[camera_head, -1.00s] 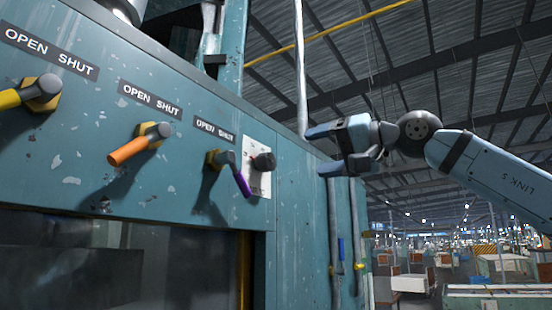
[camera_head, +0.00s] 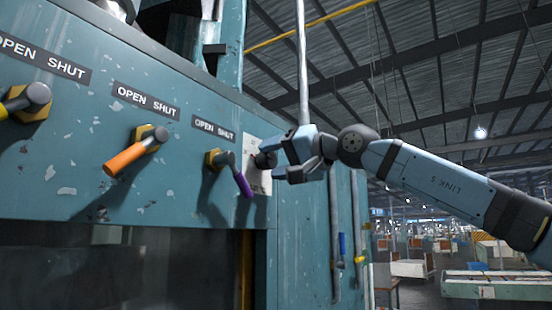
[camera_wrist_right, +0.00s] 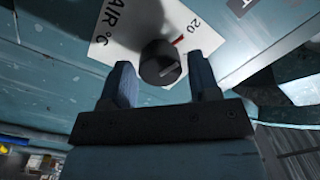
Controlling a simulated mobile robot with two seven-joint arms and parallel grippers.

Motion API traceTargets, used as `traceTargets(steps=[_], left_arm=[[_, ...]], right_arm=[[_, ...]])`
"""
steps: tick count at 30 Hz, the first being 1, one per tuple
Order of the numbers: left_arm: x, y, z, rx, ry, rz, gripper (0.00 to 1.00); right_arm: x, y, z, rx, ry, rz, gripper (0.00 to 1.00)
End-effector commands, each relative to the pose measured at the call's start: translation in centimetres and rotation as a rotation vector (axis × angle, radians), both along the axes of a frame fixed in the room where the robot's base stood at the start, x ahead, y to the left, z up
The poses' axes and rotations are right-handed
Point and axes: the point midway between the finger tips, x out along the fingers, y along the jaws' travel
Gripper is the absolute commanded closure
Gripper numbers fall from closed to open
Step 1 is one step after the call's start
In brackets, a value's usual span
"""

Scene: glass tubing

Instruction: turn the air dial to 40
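The air dial is a dark round knob (camera_wrist_right: 162,63) on a white plate (camera_wrist_right: 130,22) marked "AIR °C". In the right wrist view a red mark and the number 20 show at its right; the number 40 is not visible. My right gripper (camera_wrist_right: 163,80) is open, with one finger on each side of the knob. I cannot tell whether the fingers touch it. In the head view my right gripper (camera_head: 272,162) is at the plate (camera_head: 257,180) and hides part of the dial. My left gripper is not in view.
Left of the dial on the teal panel (camera_head: 185,185) are levers with purple (camera_head: 243,184), orange (camera_head: 125,159) and yellow (camera_head: 3,111) handles under OPEN SHUT labels. The purple one is close to my gripper. Pipes (camera_head: 335,240) run down the panel's right side.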

Motion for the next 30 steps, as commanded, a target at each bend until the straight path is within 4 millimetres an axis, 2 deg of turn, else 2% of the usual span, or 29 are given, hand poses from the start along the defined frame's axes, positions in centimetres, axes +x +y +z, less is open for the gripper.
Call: traceTargets(steps=[1, 4, 5, 17, 30], left_arm=[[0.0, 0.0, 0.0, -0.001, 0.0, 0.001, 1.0], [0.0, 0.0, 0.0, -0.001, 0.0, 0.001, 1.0], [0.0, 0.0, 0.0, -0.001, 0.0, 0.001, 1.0], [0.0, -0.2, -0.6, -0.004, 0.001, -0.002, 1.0], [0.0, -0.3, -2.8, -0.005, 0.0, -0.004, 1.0]], right_arm=[[0.0, 0.0, 0.0, 0.0, 0.0, 0.0, 0.56], [0.0, 0.0, 0.0, 0.0, 0.0, 0.0, 0.79], [0.0, 0.0, 0.0, 0.0, 0.0, 0.0, 0.8], [0.0, 0.0, -0.2, 0.041, 0.059, -0.001, 0.8], [0.1, 0.0, -0.3, 0.241, 0.359, -0.001, 0.8]])
